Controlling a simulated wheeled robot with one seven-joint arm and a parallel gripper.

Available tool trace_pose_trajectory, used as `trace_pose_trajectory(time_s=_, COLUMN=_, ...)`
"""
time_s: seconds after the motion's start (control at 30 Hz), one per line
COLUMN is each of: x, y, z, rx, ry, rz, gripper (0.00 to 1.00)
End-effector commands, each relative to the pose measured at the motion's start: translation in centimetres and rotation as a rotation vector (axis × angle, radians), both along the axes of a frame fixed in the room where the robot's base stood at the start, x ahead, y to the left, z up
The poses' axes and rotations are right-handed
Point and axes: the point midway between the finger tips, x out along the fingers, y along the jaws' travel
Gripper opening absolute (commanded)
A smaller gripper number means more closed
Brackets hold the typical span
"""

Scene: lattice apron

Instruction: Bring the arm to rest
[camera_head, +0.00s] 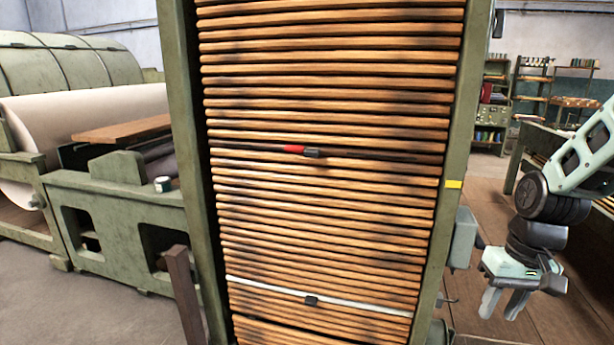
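My arm reaches in from the right edge, bent downward, and is mine. My gripper (503,304) hangs at its end, fingers pointing down, to the right of the lattice frame. A gap shows between the two fingers, and nothing is seen between them. The lattice apron (325,122) of wooden slats stands upright in a green frame (182,110). A dark slat has a red part (293,149) and a black clip (311,153). A white slat (365,307) with another black clip (311,301) lies lower down. My gripper appears apart from all of these.
A grey box (463,238) sits on the frame's right side, left of my gripper. A green machine with a large pale roll (85,118) stands at left. A wooden post (183,290) stands before the frame. Shelves (532,90) stand behind; a bench (540,140) is at right.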

Motion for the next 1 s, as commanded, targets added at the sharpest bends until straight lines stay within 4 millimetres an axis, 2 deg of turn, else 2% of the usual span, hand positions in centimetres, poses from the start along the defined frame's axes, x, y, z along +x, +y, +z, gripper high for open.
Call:
trace_pose_trajectory(time_s=0.1, x=-2.0, y=0.5, z=1.2, rx=-0.06, ry=-0.079, rz=0.022, gripper=0.34)
trace_pose_trajectory(time_s=0.4, x=-6.0, y=1.8, z=3.3, rx=-0.113, ry=-0.244, rz=0.06, gripper=0.34)
trace_pose_trajectory(time_s=0.53, x=-7.2, y=6.3, z=6.4, rx=-0.086, ry=-0.207, rz=0.19, gripper=0.34)
trace_pose_trajectory(time_s=0.67, x=-9.3, y=10.5, z=9.0, rx=-0.067, ry=-0.171, rz=0.324, gripper=0.34)
trace_pose_trajectory(time_s=0.83, x=-13.7, y=15.9, z=13.0, rx=-0.052, ry=-0.117, rz=0.529, gripper=0.34)
trace_pose_trajectory(time_s=0.9, x=-15.7, y=17.5, z=14.3, rx=-0.051, ry=-0.094, rz=0.607, gripper=0.34)
trace_pose_trajectory(time_s=1.0, x=-17.8, y=18.9, z=15.4, rx=-0.052, ry=-0.07, rz=0.685, gripper=0.34)
